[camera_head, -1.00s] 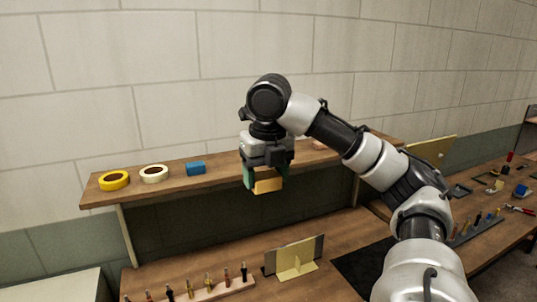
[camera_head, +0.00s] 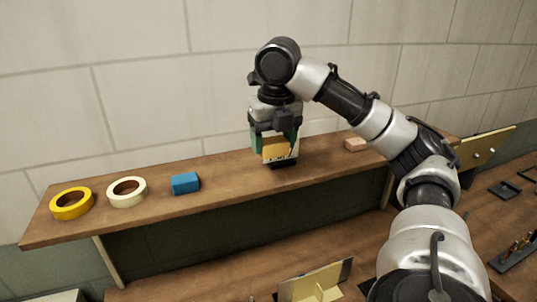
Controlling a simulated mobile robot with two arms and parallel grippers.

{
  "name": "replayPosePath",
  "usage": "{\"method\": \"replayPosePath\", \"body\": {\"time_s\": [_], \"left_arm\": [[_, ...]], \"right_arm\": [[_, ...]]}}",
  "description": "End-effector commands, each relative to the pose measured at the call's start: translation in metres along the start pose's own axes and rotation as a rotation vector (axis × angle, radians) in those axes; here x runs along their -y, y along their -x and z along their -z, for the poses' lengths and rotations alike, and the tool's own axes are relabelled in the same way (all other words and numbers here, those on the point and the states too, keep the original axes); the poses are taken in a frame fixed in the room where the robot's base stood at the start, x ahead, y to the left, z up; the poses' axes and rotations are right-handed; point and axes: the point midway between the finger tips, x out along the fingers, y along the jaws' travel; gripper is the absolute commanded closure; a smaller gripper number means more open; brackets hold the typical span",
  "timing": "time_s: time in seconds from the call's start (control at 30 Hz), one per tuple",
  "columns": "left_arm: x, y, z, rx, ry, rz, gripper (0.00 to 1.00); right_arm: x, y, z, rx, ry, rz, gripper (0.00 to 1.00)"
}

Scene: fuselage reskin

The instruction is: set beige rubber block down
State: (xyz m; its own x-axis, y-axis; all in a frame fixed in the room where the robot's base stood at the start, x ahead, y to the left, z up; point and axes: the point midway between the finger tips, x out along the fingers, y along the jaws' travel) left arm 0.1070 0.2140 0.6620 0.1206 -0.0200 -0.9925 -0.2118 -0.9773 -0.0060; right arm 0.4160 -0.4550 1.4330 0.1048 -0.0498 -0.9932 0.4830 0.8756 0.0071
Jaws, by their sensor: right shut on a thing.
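My right gripper (camera_head: 276,145) points down over the wooden shelf (camera_head: 225,181), right of its middle. It is shut on the beige rubber block (camera_head: 280,151), whose tan face shows between the greenish fingers. A dark patch lies right under the block at the shelf top; I cannot tell whether it is shadow or part of the block, nor whether the block touches the shelf. My left gripper is not in view.
On the shelf stand a yellow tape roll (camera_head: 71,204), a cream tape roll (camera_head: 127,192) and a blue block (camera_head: 185,183) to the left. A pinkish block (camera_head: 355,144) lies to the right. Bare shelf separates the blue block from my gripper. A wall rises behind.

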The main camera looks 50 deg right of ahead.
Motion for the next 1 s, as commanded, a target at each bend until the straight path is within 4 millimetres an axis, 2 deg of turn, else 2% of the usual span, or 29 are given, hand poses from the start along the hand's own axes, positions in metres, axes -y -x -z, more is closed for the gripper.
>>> {"method": "replayPosePath", "body": {"time_s": [0.2, 0.3, 0.43, 0.6, 0.7, 0.9, 1.0], "left_arm": [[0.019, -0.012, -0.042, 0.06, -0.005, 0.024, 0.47], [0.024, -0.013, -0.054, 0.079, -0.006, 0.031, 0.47], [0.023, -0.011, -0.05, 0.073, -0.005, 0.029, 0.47], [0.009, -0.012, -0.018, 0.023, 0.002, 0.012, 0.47], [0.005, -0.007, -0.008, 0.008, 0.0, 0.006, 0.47], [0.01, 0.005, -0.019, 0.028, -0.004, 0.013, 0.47], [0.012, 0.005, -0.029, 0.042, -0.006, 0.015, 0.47]], "right_arm": [[-0.028, -0.038, -0.034, -0.008, 0.004, -0.003, 0.56], [-0.04, -0.052, -0.052, -0.008, 0.003, -0.003, 0.56], [-0.052, -0.066, -0.07, -0.007, 0.001, -0.003, 0.56], [-0.058, -0.076, -0.082, -0.004, 0.0, 0.0, 0.56], [-0.058, -0.085, -0.082, -0.005, 0.0, 0.002, 0.56], [-0.058, -0.112, -0.078, -0.005, 0.001, 0.003, 0.56], [-0.058, -0.117, -0.077, -0.002, 0.001, 0.0, 0.56]]}}
